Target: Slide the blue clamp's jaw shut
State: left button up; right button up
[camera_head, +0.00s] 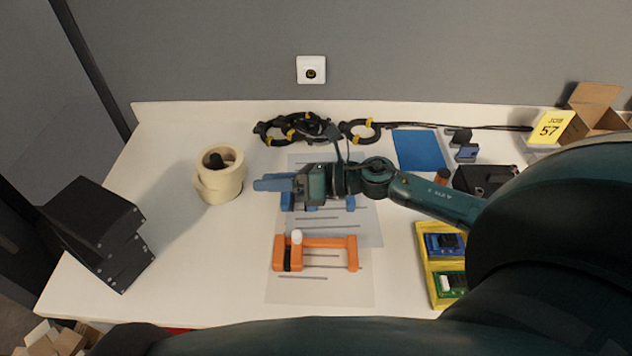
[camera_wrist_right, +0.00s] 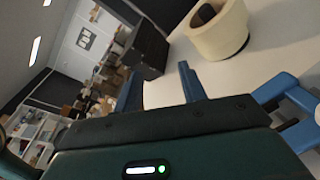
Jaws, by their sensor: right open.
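The blue clamp (camera_head: 287,202) lies on a pale printed sheet in the middle of the table, mostly hidden under my right gripper in the head view. Part of it also shows at the right edge of the right wrist view (camera_wrist_right: 283,88). I cannot tell how far its jaw is from closed. My right gripper (camera_head: 270,184) reaches in from the right over the clamp, with its blue fingers pointing left. In the wrist view its fingers (camera_wrist_right: 160,88) are apart with nothing between them. I cannot tell whether it touches the clamp. My left gripper is not in view.
An orange clamp (camera_head: 325,241) lies just in front. Tape rolls (camera_head: 219,184) stand to the left and black boxes (camera_head: 95,225) at the left edge. Coiled cables (camera_head: 290,128) lie behind. A yellow tray (camera_head: 424,262) sits right. The table's front left is clear.

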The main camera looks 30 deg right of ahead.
jog(key=w+d+r+m+g+h+b, duration=0.2)
jog(key=d+m+g+h+b, duration=0.3)
jog(key=d+m+h+b, duration=0.15)
jog(key=w+d+r+m+g+h+b, duration=0.2)
jog(key=w+d+m+g+h+b, duration=0.1)
jog(key=d+m+g+h+b, duration=0.3)
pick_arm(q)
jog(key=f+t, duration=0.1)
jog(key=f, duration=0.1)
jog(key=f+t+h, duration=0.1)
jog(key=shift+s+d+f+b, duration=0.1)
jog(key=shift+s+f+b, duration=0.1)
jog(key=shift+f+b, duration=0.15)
pick_arm(e)
jog(key=shift+m+t+h, duration=0.35)
jog(key=shift+t, duration=0.35)
jog(key=f, duration=0.4)
jog(key=a+f, duration=0.1)
jog(key=f, duration=0.7)
jog(key=shift+s+a+f, duration=0.15)
jog(key=shift+a+f, duration=0.05)
jog(key=shift+f, duration=0.15)
jog(key=shift+c, duration=0.2)
grip_shut()
jog(key=shift+a, duration=0.1)
